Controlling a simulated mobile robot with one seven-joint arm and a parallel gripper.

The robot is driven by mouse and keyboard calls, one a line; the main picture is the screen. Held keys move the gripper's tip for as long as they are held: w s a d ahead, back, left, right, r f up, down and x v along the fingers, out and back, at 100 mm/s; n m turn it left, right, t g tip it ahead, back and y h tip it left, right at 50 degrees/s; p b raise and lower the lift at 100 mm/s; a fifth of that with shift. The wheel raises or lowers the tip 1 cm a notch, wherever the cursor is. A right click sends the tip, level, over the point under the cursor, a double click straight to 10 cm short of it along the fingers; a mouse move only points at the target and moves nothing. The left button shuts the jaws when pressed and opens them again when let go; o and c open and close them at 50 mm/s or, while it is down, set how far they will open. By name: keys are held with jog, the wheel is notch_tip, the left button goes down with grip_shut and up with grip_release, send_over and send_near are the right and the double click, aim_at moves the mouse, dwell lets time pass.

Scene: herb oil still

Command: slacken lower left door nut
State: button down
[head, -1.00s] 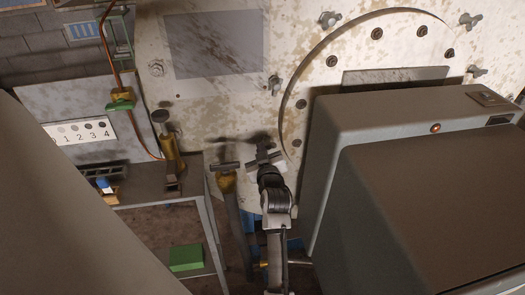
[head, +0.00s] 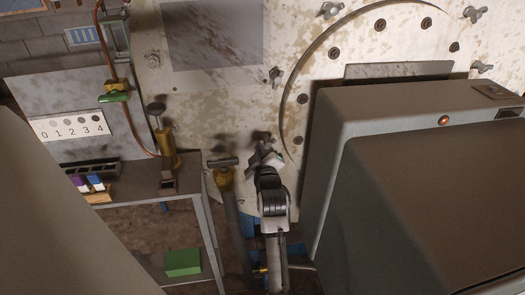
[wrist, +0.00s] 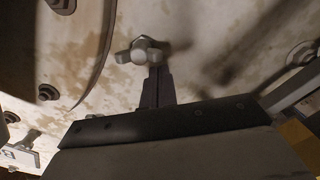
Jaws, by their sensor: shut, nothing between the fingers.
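The lower left door nut is a grey metal wing nut (wrist: 141,50) on the stained cream plate, seen in the wrist view just outside the curved edge of the round door (wrist: 72,50). My gripper (wrist: 157,70) is shut and empty. Its dark fingertips are just below the nut's hub and right wing in that view; I cannot tell whether they touch it. In the head view my gripper (head: 264,150) is at the plate, left of the door's lower edge, and largely hides this nut.
More wing nuts (head: 276,76) sit around the door. A large grey cabinet (head: 410,120) stands close on the right. A green box (head: 183,262) lies below.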

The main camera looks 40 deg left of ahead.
jog(key=f+n+b, duration=0.1)
jog(key=n+b, duration=0.1)
jog(key=n, duration=0.1)
jog(key=n+b, duration=0.3)
jog(key=w+f+n+b, duration=0.1)
jog(key=n+b, duration=0.2)
jog(key=shift+d+f+n, duration=0.3)
jog(key=shift+d+f, duration=0.05)
dwell(0.3)
jog(key=shift+b, duration=0.5)
jog(key=shift+s+f, duration=0.1)
dwell(0.7)
